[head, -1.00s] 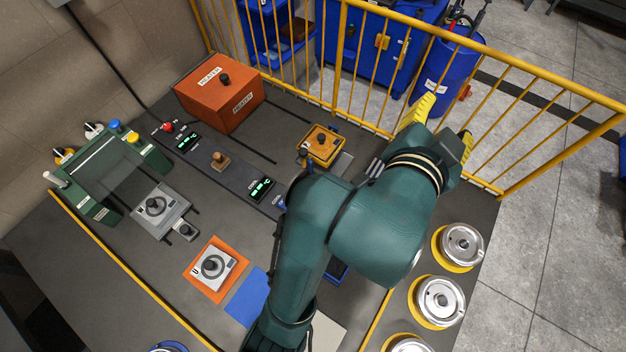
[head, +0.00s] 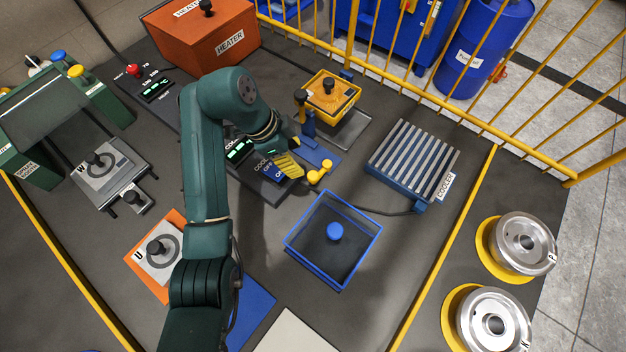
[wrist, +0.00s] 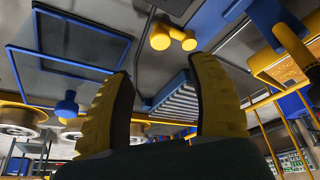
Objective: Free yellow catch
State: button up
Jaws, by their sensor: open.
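The yellow catch appears to be the yellow two-knobbed piece (head: 319,173) on a blue plate (head: 318,155), right of the black-and-green display panel. In the wrist view this yellow piece (wrist: 173,37) shows beyond and above the gap between my fingers. My gripper (head: 291,160) is just left of it in the head view, with yellow ribbed fingers apart and nothing between them. In the wrist view my gripper (wrist: 165,100) is open, and I see no contact with the yellow piece. Part of the plate is hidden behind the fingers.
A blue upright post (head: 309,124) stands close behind the gripper, beside a yellow tray (head: 347,103) holding a knobbed block. A blue-rimmed bin (head: 300,262) is in front, and a slatted cooler rack (head: 412,160) is to the right. A yellow fence (head: 470,124) runs behind.

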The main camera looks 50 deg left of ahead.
aim_at(313, 175)
jog(key=b+x, duration=0.2)
jog(key=x, duration=0.9)
jog(key=shift+f, duration=0.1)
grip_shut()
